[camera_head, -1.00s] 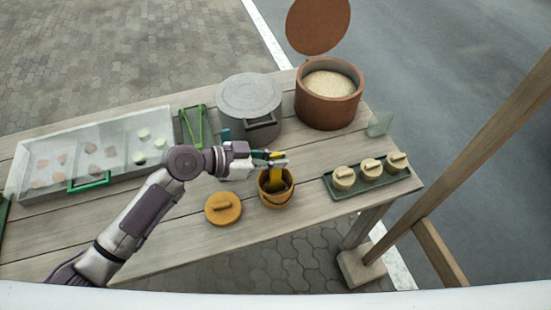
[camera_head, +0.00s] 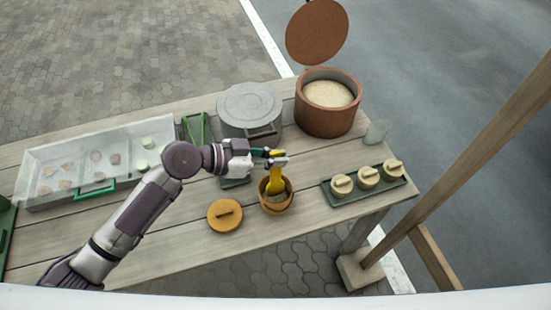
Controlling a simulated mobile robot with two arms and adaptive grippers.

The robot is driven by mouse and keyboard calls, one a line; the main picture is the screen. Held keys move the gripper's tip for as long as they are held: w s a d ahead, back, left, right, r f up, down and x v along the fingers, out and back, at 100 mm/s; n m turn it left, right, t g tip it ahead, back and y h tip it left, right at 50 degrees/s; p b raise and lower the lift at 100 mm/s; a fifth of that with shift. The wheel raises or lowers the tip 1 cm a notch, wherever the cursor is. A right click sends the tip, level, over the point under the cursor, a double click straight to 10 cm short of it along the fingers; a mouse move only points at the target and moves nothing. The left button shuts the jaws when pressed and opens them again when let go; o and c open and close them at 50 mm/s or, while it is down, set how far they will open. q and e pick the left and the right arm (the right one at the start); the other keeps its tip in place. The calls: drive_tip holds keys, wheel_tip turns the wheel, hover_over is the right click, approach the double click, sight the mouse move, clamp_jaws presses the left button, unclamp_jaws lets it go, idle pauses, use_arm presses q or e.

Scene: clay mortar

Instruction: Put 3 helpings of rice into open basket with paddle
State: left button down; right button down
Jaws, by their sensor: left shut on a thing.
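The open basket (camera_head: 276,207) is a small round orange-brown tub near the table's front edge. Pale stuff that looks like rice shows inside it. My left gripper (camera_head: 275,160) is shut on the yellow paddle (camera_head: 276,181) just above the basket. The paddle points down, its lower end at or inside the basket's mouth; whether it touches the contents I cannot tell. The brown pot (camera_head: 325,121) at the back right stands open and holds white rice (camera_head: 328,94). My right gripper is not in view.
An orange lid (camera_head: 225,215) lies left of the basket. A green tray (camera_head: 372,190) with three lidded baskets stands to the right. A grey lidded pot (camera_head: 249,104) is behind my gripper. A glass-covered case (camera_head: 94,163) fills the left. The brown round lid (camera_head: 317,32) stands behind the rice pot.

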use_arm(q)
drive_tip(key=shift+r+p, duration=2.5)
drive_tip(key=shift+r, duration=1.65)
